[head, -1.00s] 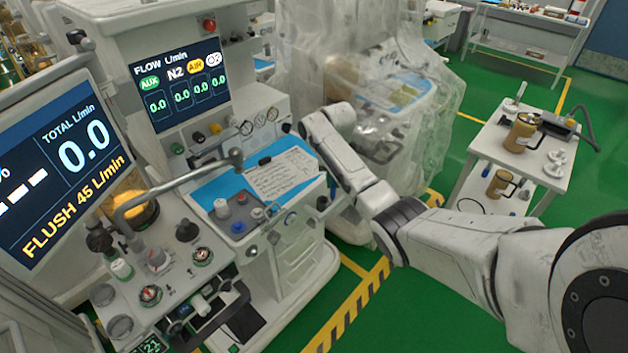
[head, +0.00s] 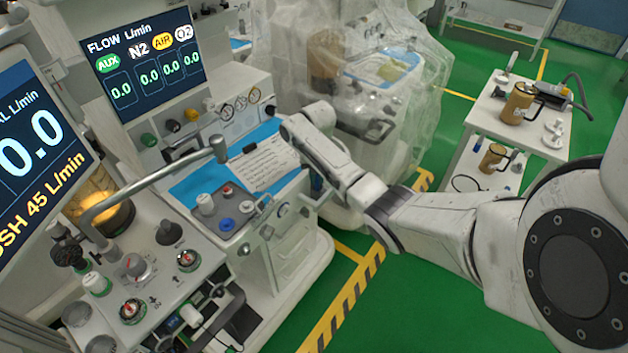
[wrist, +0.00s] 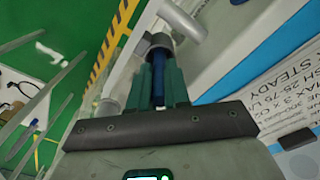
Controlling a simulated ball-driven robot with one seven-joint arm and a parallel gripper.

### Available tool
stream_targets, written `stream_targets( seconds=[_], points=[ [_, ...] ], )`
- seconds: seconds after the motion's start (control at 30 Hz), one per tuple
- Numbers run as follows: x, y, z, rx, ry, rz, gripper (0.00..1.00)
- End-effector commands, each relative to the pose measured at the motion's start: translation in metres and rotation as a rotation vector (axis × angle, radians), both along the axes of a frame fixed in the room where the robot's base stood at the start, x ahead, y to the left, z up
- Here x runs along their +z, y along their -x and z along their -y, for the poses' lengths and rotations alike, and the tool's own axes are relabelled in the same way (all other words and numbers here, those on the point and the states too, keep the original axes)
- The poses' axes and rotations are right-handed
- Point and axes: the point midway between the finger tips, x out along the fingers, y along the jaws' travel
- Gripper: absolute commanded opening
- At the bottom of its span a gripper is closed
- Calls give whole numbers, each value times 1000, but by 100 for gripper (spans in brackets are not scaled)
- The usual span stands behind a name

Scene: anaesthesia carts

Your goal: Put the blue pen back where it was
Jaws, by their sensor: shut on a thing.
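In the wrist view my gripper (wrist: 158,88) has its green fingers shut on the blue pen (wrist: 158,68). The pen points away from me, between the fingers. Its far end meets a round grey, cup-like part (wrist: 158,42) on the machine's side. I cannot tell whether the pen is inside that part or only in front of it. In the head view the arm reaches to the front right edge of the anaesthesia machine, and the fingers and pen cannot be made out there.
A printed sheet (head: 262,163) lies on the machine's blue worktop (head: 205,183), close beside my wrist. Knobs (head: 227,224) and a bent metal tube (head: 150,188) stand to the left. A plastic-covered machine (head: 345,50) is behind. A white cart (head: 483,109) stands right, across green floor.

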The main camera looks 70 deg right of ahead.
Motion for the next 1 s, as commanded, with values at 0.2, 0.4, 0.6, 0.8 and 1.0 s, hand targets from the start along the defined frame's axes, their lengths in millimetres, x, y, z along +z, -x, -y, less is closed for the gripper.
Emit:
stream_targets(
  seconds=[0.2, 0.4, 0.6, 0.8, 1.0],
  points=[
    [1, 0, 0, 0, 0, 0, 0],
    [-2, 0, 0, 0, 0, 0, 22],
    [-1, 0, 0, 0, 0, 0, 41],
    [-1, 0, 0, 0, 0, 0, 42],
    [10, -1, 0, 1, 1, 2, 42]
  ],
)
